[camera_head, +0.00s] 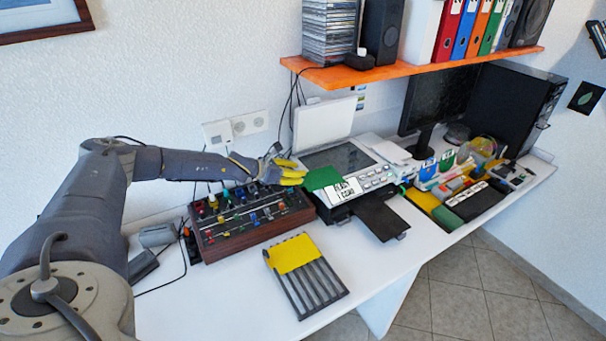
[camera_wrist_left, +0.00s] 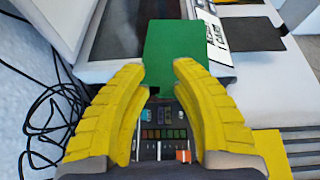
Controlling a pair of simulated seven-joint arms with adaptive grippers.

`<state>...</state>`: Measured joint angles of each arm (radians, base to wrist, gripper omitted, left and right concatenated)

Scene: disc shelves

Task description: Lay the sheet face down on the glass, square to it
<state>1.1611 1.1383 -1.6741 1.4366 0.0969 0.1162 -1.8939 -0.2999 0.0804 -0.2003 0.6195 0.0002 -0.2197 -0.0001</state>
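A green sheet (camera_head: 322,179) lies at the near left corner of the scanner, by the dark glass (camera_head: 345,158). In the left wrist view the sheet (camera_wrist_left: 175,50) reaches from the glass's edge toward the mixer and looks skewed to the glass (camera_wrist_left: 125,25). The white scanner lid (camera_head: 323,122) stands open. My left gripper (camera_head: 300,172) has yellow fingers (camera_wrist_left: 158,68), apart, with a gap between the tips. They are at the sheet's near end and overlap it in view; I cannot tell whether they touch it. My right gripper is not in view.
A mixer (camera_head: 250,220) with knobs sits under my left gripper. A slotted black rack (camera_head: 318,287) with a yellow sheet (camera_head: 291,254) stands in front. A dark flap (camera_head: 380,218) juts from the scanner's front. An orange shelf (camera_head: 400,70) hangs above. Cables lie at the left.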

